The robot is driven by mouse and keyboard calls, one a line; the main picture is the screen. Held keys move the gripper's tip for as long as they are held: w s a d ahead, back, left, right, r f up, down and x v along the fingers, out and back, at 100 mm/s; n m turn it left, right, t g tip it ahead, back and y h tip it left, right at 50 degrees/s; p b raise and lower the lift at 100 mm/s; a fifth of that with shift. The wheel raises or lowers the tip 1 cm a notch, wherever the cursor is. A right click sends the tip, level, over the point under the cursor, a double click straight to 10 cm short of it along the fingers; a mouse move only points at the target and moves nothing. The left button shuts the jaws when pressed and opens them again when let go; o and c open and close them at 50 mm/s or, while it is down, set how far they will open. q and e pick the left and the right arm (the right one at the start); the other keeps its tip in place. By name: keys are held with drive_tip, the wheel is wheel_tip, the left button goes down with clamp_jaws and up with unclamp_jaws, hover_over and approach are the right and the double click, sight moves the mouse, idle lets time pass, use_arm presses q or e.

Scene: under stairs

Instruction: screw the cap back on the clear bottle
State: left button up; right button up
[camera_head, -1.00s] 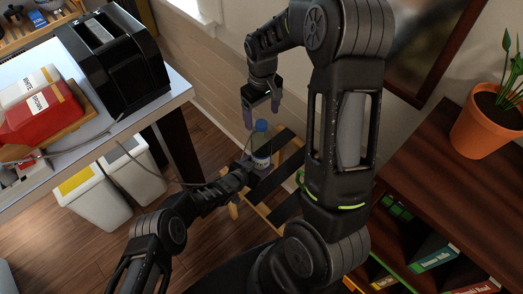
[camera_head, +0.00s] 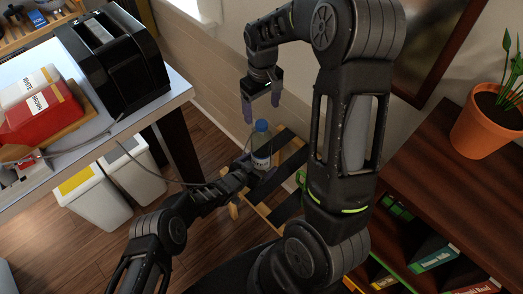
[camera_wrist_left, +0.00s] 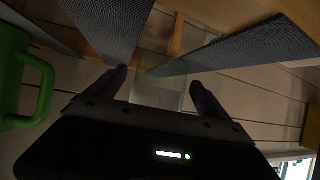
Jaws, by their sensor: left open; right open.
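The clear bottle (camera_head: 261,150) stands upright on the slatted wooden stand, with a pale label low on its side. The blue cap (camera_head: 262,126) sits on top of its neck; I cannot tell how tightly. My right gripper (camera_head: 261,107) hangs from above, open and empty, its fingertips a little above the cap. My left gripper (camera_head: 254,166) comes in low from the left at the bottle's lower part. In the left wrist view, its open fingers (camera_wrist_left: 160,84) have the see-through bottle (camera_wrist_left: 158,95) between them. Whether they touch it is unclear.
The stand (camera_head: 287,207) has dark strips across its top. A green mug (camera_wrist_left: 36,85) is close in the left wrist view. A table with a black toaster (camera_head: 112,55) is at left, white bins (camera_head: 95,200) below. A dark shelf (camera_head: 430,170) with a potted plant (camera_head: 485,130) is at right.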

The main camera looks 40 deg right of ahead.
use_arm(q)
drive_tip(key=shift+r, duration=0.1)
drive_tip(key=shift+v, duration=0.85)
drive_tip(key=v, duration=1)
drive_tip(key=shift+a, duration=0.15)
